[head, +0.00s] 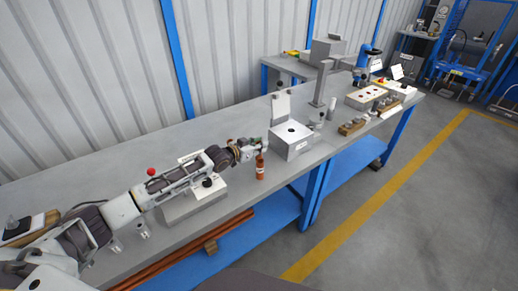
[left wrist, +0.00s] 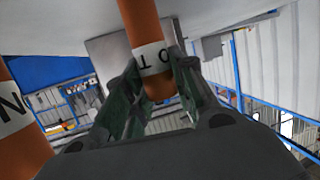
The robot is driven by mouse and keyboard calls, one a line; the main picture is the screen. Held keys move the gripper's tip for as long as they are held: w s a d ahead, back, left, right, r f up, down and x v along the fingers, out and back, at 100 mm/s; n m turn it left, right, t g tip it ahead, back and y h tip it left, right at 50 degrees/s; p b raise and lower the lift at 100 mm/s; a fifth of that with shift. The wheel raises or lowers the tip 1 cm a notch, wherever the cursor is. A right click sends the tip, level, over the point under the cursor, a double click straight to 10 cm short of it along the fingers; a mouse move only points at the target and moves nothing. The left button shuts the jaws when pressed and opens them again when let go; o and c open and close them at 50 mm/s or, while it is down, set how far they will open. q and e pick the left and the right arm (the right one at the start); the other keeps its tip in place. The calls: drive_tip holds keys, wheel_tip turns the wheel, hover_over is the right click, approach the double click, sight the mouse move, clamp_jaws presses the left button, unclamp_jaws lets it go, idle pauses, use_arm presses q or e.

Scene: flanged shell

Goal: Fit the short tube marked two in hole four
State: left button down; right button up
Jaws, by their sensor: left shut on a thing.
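My left gripper (left wrist: 158,95) is shut on an orange tube (left wrist: 140,22) with a white band whose partly visible letters include T and O. The fingers hold it near one end. A second orange tube (left wrist: 18,148) with a white band showing an N is at the left of the left wrist view, outside the fingers. In the head view my left gripper (head: 255,147) is beside the grey box, and an orange-brown tube (head: 260,168) shows just below it. I cannot tell which tube that is. The grey box (head: 290,146) has a dark hole on top; its label is unreadable. My right gripper is not in view.
A low grey block (head: 190,207) with a white plate is beneath my left arm. Small blocks (head: 353,126) and a white box with buttons (head: 366,97) stand farther right along the bench (head: 120,160). The bench's front edge is close to the visible tube.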

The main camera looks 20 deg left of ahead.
use_arm(q)
wheel_tip(320, 180, up, 10)
drive_tip(key=p, duration=0.1)
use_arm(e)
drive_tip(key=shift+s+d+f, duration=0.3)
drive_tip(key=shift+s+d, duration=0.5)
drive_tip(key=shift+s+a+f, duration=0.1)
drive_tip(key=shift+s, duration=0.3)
